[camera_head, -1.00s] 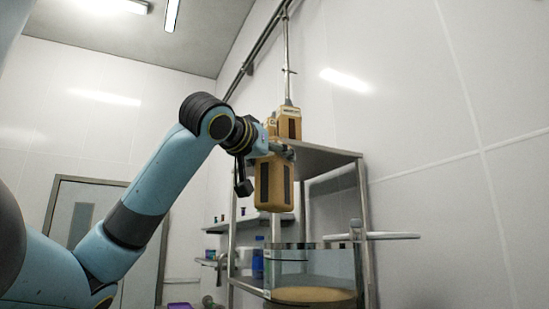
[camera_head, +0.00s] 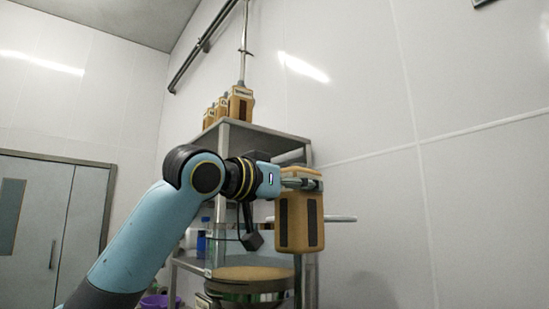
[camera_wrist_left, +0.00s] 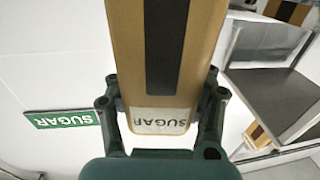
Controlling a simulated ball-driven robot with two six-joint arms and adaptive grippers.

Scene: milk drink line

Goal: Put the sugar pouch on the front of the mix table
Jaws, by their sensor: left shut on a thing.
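The sugar pouch (camera_head: 300,224) is tan with dark stripes. It hangs upright in my left gripper (camera_head: 300,184), in front of the right side of a metal rack and clear of its top shelf. In the left wrist view the pouch (camera_wrist_left: 165,50) sits between both fingers of my left gripper (camera_wrist_left: 160,100). Its white label reads SUGAR, upside down. The gripper is shut on its upper part. I cannot make out the mix table in these views. My right gripper is not in view.
The metal rack (camera_head: 256,127) has several similar pouches (camera_head: 240,104) on top. A round vessel (camera_head: 250,290) with a tan top is lower down. A blue bottle (camera_head: 201,243) stands left of it. A green SUGAR sign (camera_wrist_left: 62,119) is on the wall.

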